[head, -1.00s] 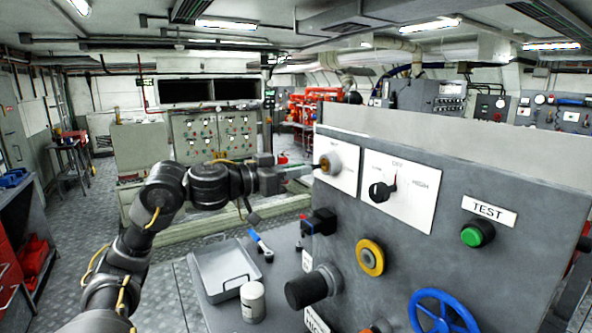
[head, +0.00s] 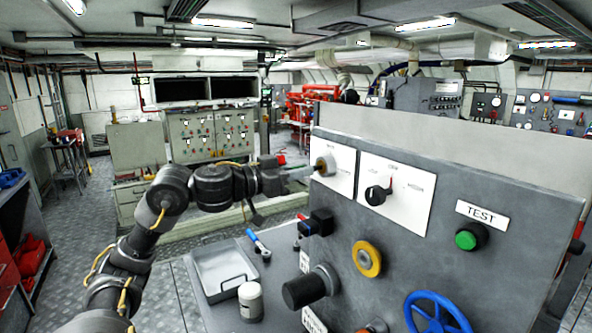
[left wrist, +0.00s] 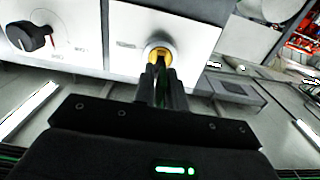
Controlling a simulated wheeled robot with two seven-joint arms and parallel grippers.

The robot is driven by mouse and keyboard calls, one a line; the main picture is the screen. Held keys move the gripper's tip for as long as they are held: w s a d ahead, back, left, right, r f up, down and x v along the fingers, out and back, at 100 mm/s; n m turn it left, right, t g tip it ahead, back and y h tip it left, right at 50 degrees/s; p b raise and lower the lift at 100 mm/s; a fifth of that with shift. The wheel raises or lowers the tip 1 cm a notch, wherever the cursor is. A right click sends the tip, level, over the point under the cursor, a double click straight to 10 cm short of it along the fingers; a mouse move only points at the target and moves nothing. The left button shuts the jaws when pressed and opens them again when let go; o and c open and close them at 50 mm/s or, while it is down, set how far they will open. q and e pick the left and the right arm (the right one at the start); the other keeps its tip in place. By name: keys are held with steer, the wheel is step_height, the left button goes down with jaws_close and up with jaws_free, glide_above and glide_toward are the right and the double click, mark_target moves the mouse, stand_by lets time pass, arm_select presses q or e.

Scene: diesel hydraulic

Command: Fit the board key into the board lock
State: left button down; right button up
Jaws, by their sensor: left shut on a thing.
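The board lock (head: 325,165) is a brass-coloured round socket on a white plate at the upper left of the grey panel. It also shows in the left wrist view (left wrist: 160,50), straight ahead of the fingers. My left gripper (head: 302,173) is right in front of the lock, coming in from the left. In the left wrist view its dark fingers (left wrist: 160,77) are shut, their tips at the lock's lower edge. The board key between them is mostly hidden, so I cannot tell how far it is in the lock. My right gripper is not in view.
A selector knob (head: 377,194) sits right of the lock. A black fitting (head: 318,223), a yellow ring (head: 367,259) and a blue handwheel (head: 437,312) stick out of the panel. A grey tray (head: 222,272) and a white can (head: 251,301) stand on the bench below.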

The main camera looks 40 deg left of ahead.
arm_select(q)
steer(key=shift+w+d+p, duration=0.2)
steer(key=shift+w+p, duration=0.35)
steer(key=shift+w, duration=0.15)
steer(key=c, duration=1.3)
jaws_free()
steer(key=shift+c, duration=0.2)
steer(key=shift+s+a+f+b, duration=0.1)
steer(key=shift+s+b, duration=0.1)
steer(key=shift+b, duration=0.1)
steer(key=b+v, duration=0.6)
steer(key=v, duration=0.4)
steer(key=shift+s, duration=0.25)
